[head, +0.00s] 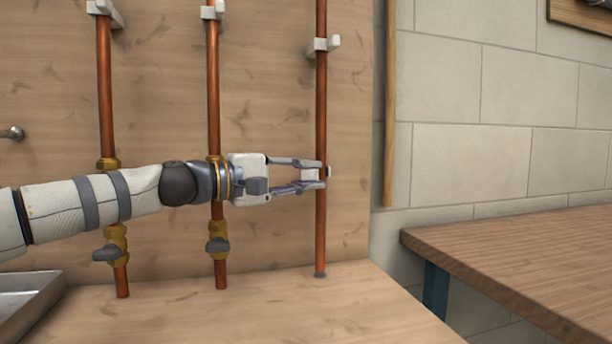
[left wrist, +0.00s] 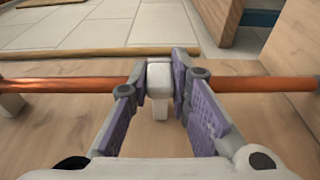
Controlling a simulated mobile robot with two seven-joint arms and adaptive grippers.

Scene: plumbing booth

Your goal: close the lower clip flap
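The lower clip (head: 311,174) is a small white block on the right-hand copper pipe (head: 320,110). My left gripper (head: 311,175) reaches it from the left, one finger above and one below. In the left wrist view the white clip (left wrist: 159,88) sits between the purple finger pads (left wrist: 160,84), which are closed in on it. A white part of it lies across the front of the pipe there. The fingers hide some of the clip, so the exact angle of its flap is unclear. My right gripper is not in view.
An upper white clip (head: 323,44) holds the same pipe higher up. Two more copper pipes with brass valves (head: 217,240) stand behind my left arm. A wooden table (head: 520,255) is at the right, a metal tray (head: 28,298) at the lower left.

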